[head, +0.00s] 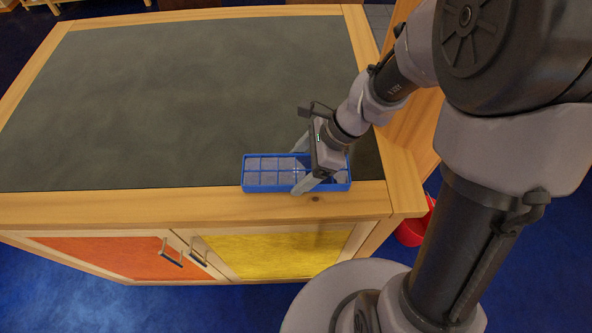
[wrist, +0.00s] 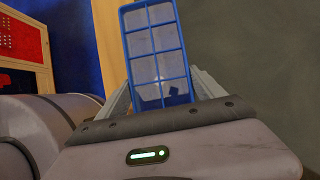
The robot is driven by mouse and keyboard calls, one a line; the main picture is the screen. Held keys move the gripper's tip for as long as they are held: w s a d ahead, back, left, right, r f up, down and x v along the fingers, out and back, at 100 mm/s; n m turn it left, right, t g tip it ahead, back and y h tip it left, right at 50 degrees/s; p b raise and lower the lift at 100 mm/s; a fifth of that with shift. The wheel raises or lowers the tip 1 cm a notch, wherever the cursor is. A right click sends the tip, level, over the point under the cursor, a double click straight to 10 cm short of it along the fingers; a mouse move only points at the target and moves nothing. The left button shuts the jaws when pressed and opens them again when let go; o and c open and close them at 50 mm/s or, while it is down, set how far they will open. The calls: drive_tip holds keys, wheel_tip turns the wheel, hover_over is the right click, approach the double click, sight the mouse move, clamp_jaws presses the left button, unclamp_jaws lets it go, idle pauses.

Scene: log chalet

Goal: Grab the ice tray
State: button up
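The ice tray (head: 268,180) is a blue rectangular tray with two rows of greyish cells. It lies flat near the front right edge of the dark countertop. In the wrist view the tray (wrist: 155,50) runs upward from between my fingers. My gripper (head: 297,169) reaches down over the tray's middle from the right, with one finger at its far long side and one at its near long side. The fingers (wrist: 161,88) are spread wide, about the tray's width apart. I cannot tell whether they touch its sides. My gripper hides part of the tray's right half.
The grey countertop (head: 180,100) with a wooden rim is otherwise bare. Below its front edge are an orange door (head: 110,255) and a yellow door (head: 280,255) with handles. A red bucket-like thing (head: 412,230) stands on the blue floor at the right, partly behind my arm.

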drive_tip(key=c, duration=1.3)
